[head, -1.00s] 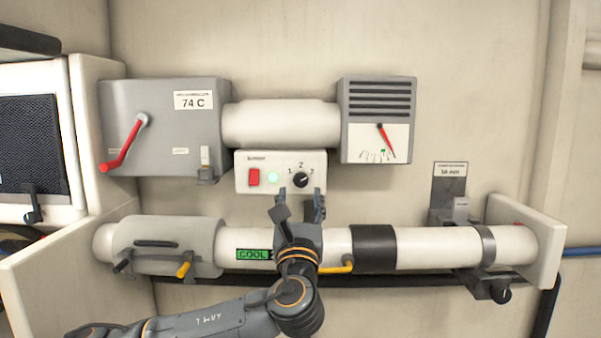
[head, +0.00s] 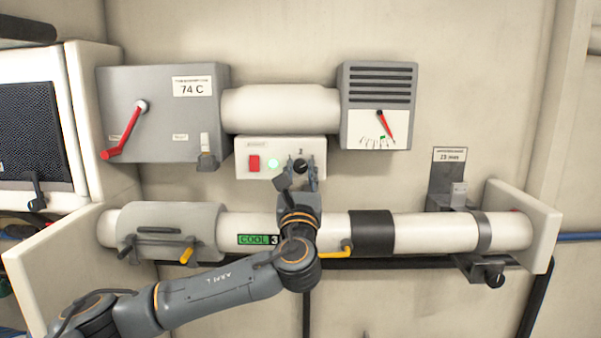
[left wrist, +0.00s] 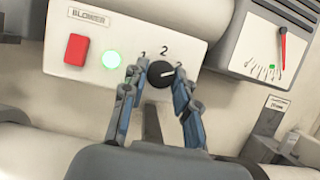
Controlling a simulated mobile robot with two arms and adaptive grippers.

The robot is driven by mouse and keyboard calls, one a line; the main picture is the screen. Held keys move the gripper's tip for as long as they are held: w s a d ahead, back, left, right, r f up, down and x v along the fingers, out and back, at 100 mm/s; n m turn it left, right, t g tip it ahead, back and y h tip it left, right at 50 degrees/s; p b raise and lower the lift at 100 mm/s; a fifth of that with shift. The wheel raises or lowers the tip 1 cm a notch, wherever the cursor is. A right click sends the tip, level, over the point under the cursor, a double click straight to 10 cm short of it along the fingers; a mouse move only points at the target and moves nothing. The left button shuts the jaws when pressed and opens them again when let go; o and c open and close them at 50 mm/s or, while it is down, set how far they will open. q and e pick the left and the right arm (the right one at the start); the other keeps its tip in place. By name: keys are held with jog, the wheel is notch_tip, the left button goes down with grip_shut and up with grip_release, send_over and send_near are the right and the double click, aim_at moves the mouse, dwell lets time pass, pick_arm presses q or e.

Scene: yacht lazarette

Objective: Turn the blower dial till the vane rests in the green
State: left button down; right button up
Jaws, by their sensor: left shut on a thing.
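The blower panel (head: 248,173) is a white box with a red switch (head: 254,163), a lit green lamp (head: 274,163) and a round black dial (left wrist: 160,75). In the left wrist view the dial's white mark points right, past the 2. My left gripper (head: 299,172) comes from below and is shut on the dial, a finger on each side. The red vane (head: 386,126) on the gauge (head: 352,139) points down and right, its tip right of the green mark (head: 382,138). In the left wrist view the vane (left wrist: 283,50) also hangs right of the green mark (left wrist: 271,66).
A white pipe (head: 420,232) with a grey sleeve (head: 170,219) and yellow levers runs below the panel. A grey box (head: 165,85) with a red lever (head: 127,130) stands left. Bare wall lies to the right of the gauge.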

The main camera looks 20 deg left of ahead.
pick_arm(q)
jog(key=shift+f+n+y+b, duration=0.25)
jog(key=shift+n+y+b, duration=0.25)
jog(key=shift+n+b, duration=0.55)
jog(key=n+y+b, duration=0.1)
jog(key=n+b, duration=0.1)
jog(key=n+g+y+b, duration=0.1)
jog(key=n+b, duration=0.1)
jog(key=shift+d+n+g, duration=0.2)
jog(key=shift+n+g, duration=0.1)
jog(key=shift+n, duration=0.05)
jog(key=n+y+b, duration=0.1)
jog(key=n, duration=0.1)
jog(key=n+g+b, duration=0.1)
jog(key=n, duration=0.1)
jog(key=shift+w+d+r+n+g+y, duration=0.1)
jog(key=shift+r+n+g+y, duration=0.05)
jog(key=shift+n+g+y, duration=0.2)
jog(key=shift+r+n+g+y+b, duration=0.2)
jog(key=shift+n+g+b, duration=0.3)
jog(key=shift+n, duration=0.65)
jog(key=shift+r+n+g+y+b, duration=0.1)
jog(key=shift+n+g+y+b, duration=0.25)
jog(key=shift+n, duration=0.75)
jog(key=c, duration=1)
grip_release()
